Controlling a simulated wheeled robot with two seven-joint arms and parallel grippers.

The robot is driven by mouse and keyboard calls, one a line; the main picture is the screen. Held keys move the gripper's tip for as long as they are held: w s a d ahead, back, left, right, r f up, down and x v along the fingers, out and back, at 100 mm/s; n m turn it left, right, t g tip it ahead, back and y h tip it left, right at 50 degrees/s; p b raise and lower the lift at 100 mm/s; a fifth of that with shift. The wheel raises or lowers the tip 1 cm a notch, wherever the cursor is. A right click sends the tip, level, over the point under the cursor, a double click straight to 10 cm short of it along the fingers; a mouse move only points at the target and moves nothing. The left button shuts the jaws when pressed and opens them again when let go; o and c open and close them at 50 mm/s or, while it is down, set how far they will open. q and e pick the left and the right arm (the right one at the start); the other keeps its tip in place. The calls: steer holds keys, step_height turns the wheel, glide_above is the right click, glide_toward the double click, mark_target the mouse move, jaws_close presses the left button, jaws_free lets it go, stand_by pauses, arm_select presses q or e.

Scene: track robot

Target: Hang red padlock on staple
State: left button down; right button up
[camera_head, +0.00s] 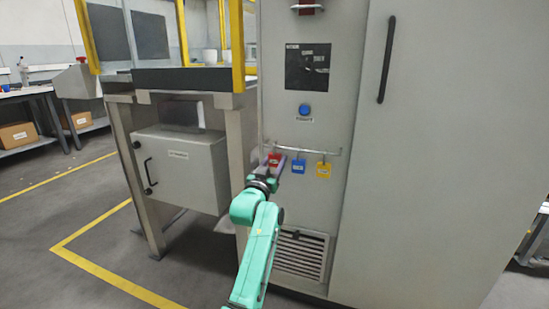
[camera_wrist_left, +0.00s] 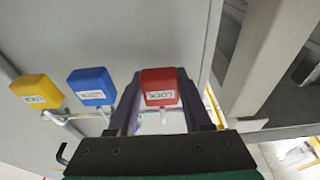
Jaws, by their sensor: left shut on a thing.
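The red padlock (camera_head: 274,159) is at the left end of a rail (camera_head: 312,151) on the grey cabinet front. My left gripper (camera_head: 270,169) reaches up to it from below. In the left wrist view the red padlock (camera_wrist_left: 160,84) sits between the two dark fingers of my left gripper (camera_wrist_left: 159,96), which is shut on it. Its shackle is mostly hidden, and I cannot tell whether it is still around the rail. A red fitting (camera_head: 307,6) is cut off at the top of the cabinet; I cannot make out a staple there. My right gripper is not in view.
A blue padlock (camera_head: 298,166) and a yellow padlock (camera_head: 323,170) hang on the rail close to the right. Above are a blue button (camera_head: 305,111) and a black panel (camera_head: 307,66). A yellow-framed machine (camera_head: 181,80) stands to the left. A long door handle (camera_head: 387,60) projects at right.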

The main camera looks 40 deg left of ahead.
arm_select(q)
steer(key=shift+r+p, duration=0.35)
steer(key=shift+r, duration=0.1)
steer(key=shift+r+p+v, duration=0.15)
steer(key=shift+p+v, duration=0.3)
steer(key=shift+v, duration=0.3)
steer(key=shift+r+p+v, duration=0.15)
steer(key=shift+p+v, duration=0.25)
steer(key=shift+v, duration=0.35)
steer(key=p, duration=0.4)
glide_toward(274, 158)
steer(key=shift+s+d+r, duration=0.15)
steer(key=shift+s+r, duration=0.15)
steer(key=shift+s, duration=0.2)
steer(key=shift+s+d+r, duration=0.15)
steer(key=shift+s+r, duration=0.1)
steer(key=shift+s, duration=0.2)
steer(key=shift+r, duration=0.1)
